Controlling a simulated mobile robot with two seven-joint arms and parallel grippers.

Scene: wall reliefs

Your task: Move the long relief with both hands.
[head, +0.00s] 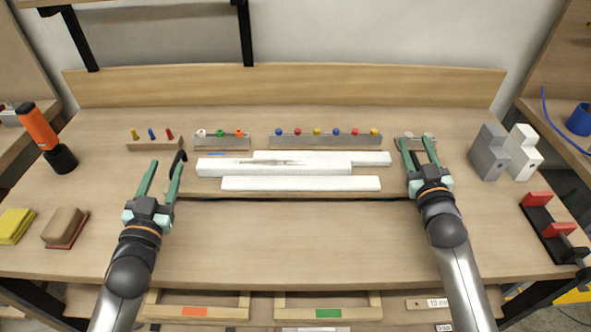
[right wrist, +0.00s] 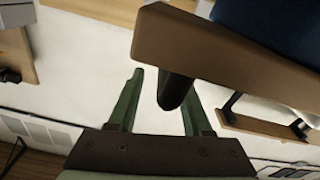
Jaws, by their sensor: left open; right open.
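Long white relief pieces lie side by side in the middle of the bench: a back strip (head: 372,158), a middle one (head: 300,169) with a grey-brown mark along its top, and a front strip (head: 300,183). I cannot tell which one is the long relief. My left gripper (head: 163,172) is open and empty, left of the pieces and apart from them. My right gripper (head: 416,145) is open, just right of their right ends, in front of a small grey holder (head: 432,137). Its green fingers show apart in the right wrist view (right wrist: 160,100), with no white piece between them.
Racks with coloured pegs (head: 325,140) stand behind the pieces. A black hook-like item (head: 178,160) is close to my left gripper. Grey and white blocks (head: 489,153) stand at right, an orange tool (head: 38,127) and sponges (head: 64,226) at left. The front middle is clear.

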